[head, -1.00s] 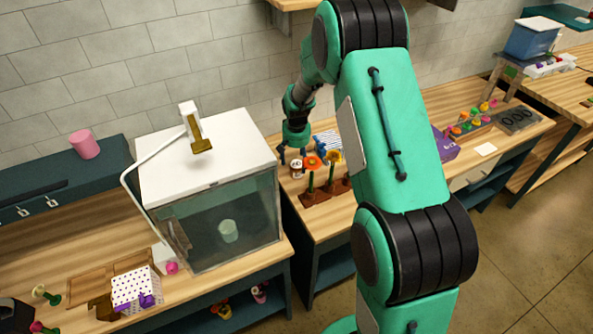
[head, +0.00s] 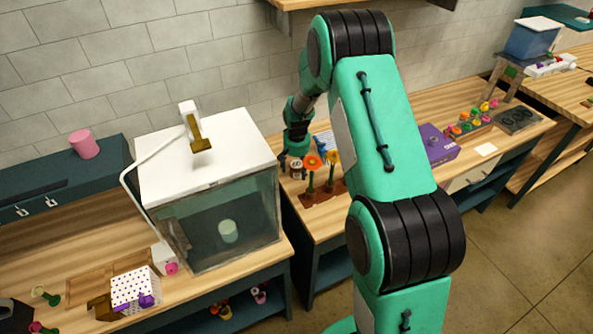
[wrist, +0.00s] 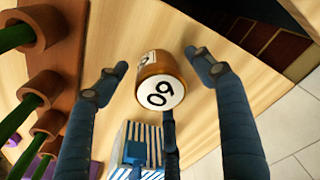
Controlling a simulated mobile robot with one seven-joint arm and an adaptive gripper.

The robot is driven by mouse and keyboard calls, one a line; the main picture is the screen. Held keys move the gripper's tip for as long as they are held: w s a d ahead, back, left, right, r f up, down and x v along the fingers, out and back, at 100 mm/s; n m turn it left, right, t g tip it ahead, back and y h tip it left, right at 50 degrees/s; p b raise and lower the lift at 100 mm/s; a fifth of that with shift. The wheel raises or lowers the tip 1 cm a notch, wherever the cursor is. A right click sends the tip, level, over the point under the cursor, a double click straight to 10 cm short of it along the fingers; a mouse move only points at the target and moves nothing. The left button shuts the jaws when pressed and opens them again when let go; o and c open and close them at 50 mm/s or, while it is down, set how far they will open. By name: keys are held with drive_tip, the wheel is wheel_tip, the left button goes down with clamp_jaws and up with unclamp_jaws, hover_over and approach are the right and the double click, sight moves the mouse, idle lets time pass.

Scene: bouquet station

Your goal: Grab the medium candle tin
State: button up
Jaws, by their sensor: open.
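A small copper-coloured candle tin (wrist: 160,82) with a white round top marked with a number, apparently 60, shows in the wrist view. It also shows in the head view (head: 297,168), standing on the wooden bench left of the flowers. Its size against other tins cannot be told. My gripper (wrist: 157,66) is open, with blue fingers on the left and right of the tin and a third finger below it in the picture. Gaps show between the side fingers and the tin. In the head view my gripper (head: 291,160) is low over the bench by the tin.
A brown holder (head: 325,195) with upright flowers stands close right of the tin. A blue-and-white striped thing (wrist: 137,145) lies near my fingers. A glass-sided tank (head: 225,225) with a white top stands left. A purple box (head: 438,146) is farther right.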

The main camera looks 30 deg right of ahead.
sight(296, 164)
idle(0.4)
drive_tip(key=c, duration=1.4)
drive_tip(key=shift+o, duration=0.2)
drive_tip(key=shift+r, duration=0.1)
drive_tip(key=shift+r+p, duration=0.3)
drive_tip(key=shift+r, duration=4.65)
